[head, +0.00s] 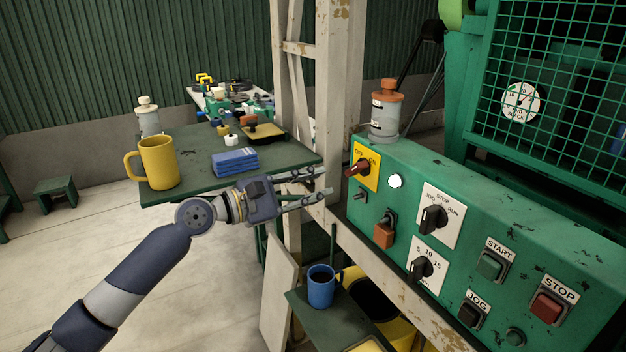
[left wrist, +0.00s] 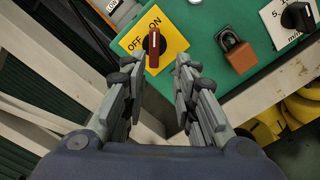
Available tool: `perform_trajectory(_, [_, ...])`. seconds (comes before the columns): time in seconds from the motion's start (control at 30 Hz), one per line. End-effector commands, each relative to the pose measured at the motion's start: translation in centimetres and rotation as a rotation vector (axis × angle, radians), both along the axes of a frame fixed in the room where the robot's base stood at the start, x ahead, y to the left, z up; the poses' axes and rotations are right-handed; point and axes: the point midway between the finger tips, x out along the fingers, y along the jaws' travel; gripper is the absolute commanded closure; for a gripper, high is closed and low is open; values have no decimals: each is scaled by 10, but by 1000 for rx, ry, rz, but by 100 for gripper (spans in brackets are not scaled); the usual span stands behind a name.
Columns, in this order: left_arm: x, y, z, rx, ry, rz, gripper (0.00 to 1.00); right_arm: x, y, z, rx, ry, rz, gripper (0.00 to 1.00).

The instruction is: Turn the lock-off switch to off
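The lock-off switch (head: 359,168) is a dark red knob on a yellow plate (head: 371,178) marked OFF and ON, at the left end of the green control panel. In the left wrist view the red knob (left wrist: 153,48) lies ahead between the fingertips, its handle in line with the view and its far end towards ON. My left gripper (head: 326,192) is open and empty, a little to the left of and below the plate, apart from the knob. Its two fingers (left wrist: 156,72) stand either side of the knob's line in the left wrist view. My right gripper is not in view.
An orange padlock (head: 384,235) hangs on the panel near the switch. Other knobs and the START (head: 489,265) and STOP (head: 547,308) buttons sit to the right. A cream post (head: 340,70) stands behind my gripper. A table with a yellow mug (head: 158,163) and blue cloths (head: 234,162) is left.

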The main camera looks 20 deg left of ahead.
Motion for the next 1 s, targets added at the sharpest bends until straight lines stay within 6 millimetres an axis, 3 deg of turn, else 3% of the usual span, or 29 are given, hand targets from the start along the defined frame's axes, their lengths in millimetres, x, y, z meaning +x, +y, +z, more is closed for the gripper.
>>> perform_trajectory(0.13, [4,2,10,-38,8,5,73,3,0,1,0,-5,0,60])
perform_trajectory(0.53, [27,-16,9,-38,7,3,73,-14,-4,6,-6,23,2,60])
perform_trajectory(1.0, [56,-39,8,-35,7,3,73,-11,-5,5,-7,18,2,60])
